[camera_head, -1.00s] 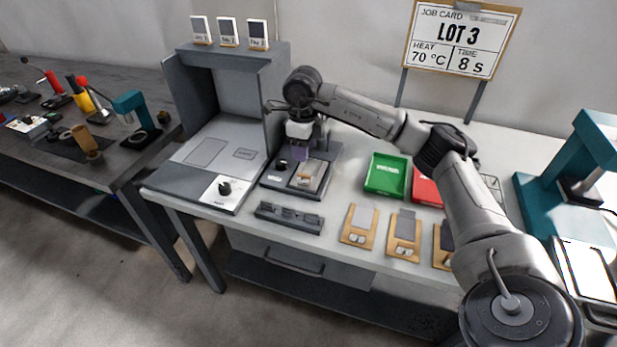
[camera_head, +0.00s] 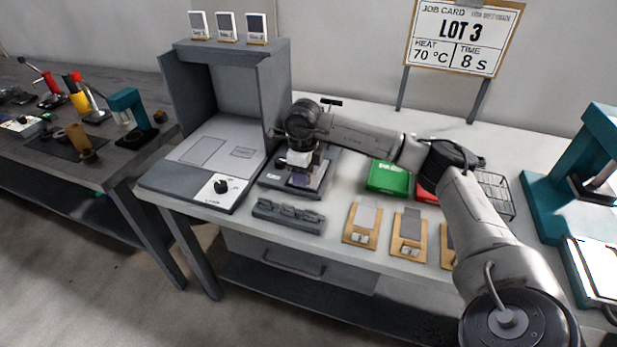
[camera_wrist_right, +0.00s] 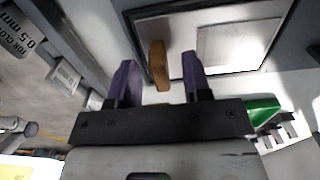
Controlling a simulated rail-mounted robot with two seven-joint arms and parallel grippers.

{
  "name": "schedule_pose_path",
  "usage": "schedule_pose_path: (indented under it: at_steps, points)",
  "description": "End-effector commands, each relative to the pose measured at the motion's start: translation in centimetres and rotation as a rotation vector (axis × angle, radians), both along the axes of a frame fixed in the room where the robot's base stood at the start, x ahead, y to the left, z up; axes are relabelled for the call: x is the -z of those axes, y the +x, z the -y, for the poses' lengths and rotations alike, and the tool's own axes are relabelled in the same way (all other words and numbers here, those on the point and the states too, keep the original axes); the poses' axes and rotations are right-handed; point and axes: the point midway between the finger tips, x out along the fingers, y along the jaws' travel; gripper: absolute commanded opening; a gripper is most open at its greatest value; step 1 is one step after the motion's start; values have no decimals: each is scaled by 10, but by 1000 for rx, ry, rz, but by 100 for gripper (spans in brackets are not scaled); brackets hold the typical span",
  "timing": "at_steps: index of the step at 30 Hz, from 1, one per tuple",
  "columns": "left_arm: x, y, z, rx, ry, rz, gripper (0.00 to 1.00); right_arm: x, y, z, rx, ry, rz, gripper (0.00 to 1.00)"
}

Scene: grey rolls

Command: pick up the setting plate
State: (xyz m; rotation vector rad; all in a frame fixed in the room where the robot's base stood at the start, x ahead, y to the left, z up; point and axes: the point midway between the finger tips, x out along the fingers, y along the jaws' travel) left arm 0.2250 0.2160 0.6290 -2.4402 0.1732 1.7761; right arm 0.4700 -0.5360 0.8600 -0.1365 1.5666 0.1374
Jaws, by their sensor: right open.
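The setting plate (camera_wrist_right: 180,28) looks like a flat metallic plate with a dark edge and a brown upright tab (camera_wrist_right: 158,66) in the right wrist view. In the head view the plate (camera_head: 319,177) lies on a dark base, partly hidden by my right gripper (camera_head: 300,181). My right gripper, with purple fingers (camera_wrist_right: 160,76), is open. The brown tab stands between the two fingers, with a visible gap on each side. Whether the fingertips reach below the tab's top cannot be told. My left gripper is not in view.
A dark rack (camera_head: 288,215) lies in front. A green tray (camera_head: 388,178), a red tray and several wooden boards (camera_head: 361,226) are to the right. A teal press (camera_head: 545,205) stands far right.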

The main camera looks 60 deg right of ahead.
Motion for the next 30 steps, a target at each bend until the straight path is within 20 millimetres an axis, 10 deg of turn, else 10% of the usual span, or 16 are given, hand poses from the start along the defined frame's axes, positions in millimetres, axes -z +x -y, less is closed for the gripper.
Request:
schedule_pose_path:
  at_steps: [7, 21, 30]
  points:
    - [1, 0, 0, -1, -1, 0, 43, 2, 0, 0, 0, -1, 0, 45]
    - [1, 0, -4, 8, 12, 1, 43, 2, 0, 0, 0, 0, 0, 0]
    - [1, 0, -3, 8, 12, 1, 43, 2, 0, 0, 0, -1, 1, 0]
